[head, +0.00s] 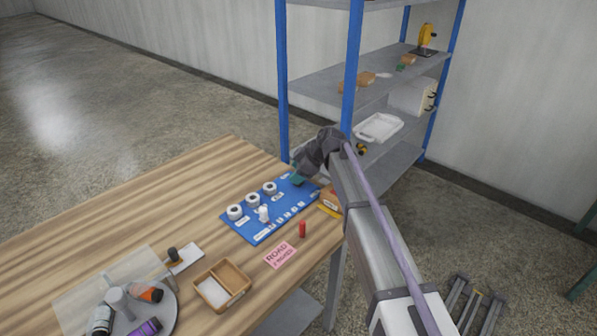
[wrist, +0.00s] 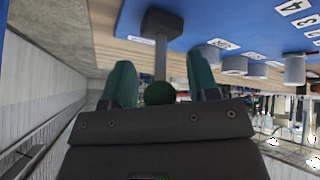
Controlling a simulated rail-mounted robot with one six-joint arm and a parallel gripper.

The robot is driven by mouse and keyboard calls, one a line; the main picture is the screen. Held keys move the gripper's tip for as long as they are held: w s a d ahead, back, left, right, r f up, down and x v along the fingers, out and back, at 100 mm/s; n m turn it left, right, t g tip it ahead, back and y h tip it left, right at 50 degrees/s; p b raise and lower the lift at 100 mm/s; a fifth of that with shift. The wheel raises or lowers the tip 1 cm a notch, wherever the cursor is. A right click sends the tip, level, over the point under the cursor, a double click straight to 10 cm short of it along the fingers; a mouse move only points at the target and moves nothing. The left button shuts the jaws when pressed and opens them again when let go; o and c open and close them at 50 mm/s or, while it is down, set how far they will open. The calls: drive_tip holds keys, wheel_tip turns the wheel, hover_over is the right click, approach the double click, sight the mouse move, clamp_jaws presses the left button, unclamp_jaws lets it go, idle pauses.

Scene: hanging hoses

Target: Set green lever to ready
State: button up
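A green lever shows in the wrist view as a dark green ball knob (wrist: 160,93) on a grey rod that rises from a dark base on a blue board. My gripper (wrist: 160,62) has its two teal fingers on either side of the knob and rod. A gap shows on both sides of the knob, so the gripper is open and not touching it there. In the head view, my gripper (head: 299,179) is over the far right corner of the blue board (head: 262,233); it hides the lever. I cannot read a ready mark.
Several white round fittings (head: 252,200) and a white upright piece (head: 264,213) stand on the board. A small box (head: 331,199) sits close right of it. A red cylinder (head: 302,229), pink sign (head: 280,255) and wooden tray (head: 241,274) are nearer. A blue-posted shelf (head: 352,70) stands behind.

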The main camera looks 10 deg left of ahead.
drive_tip(key=p+v, duration=0.8)
drive_tip(key=v, duration=0.2)
drive_tip(key=shift+d+r+p, duration=0.3)
drive_tip(key=shift+p, duration=0.1)
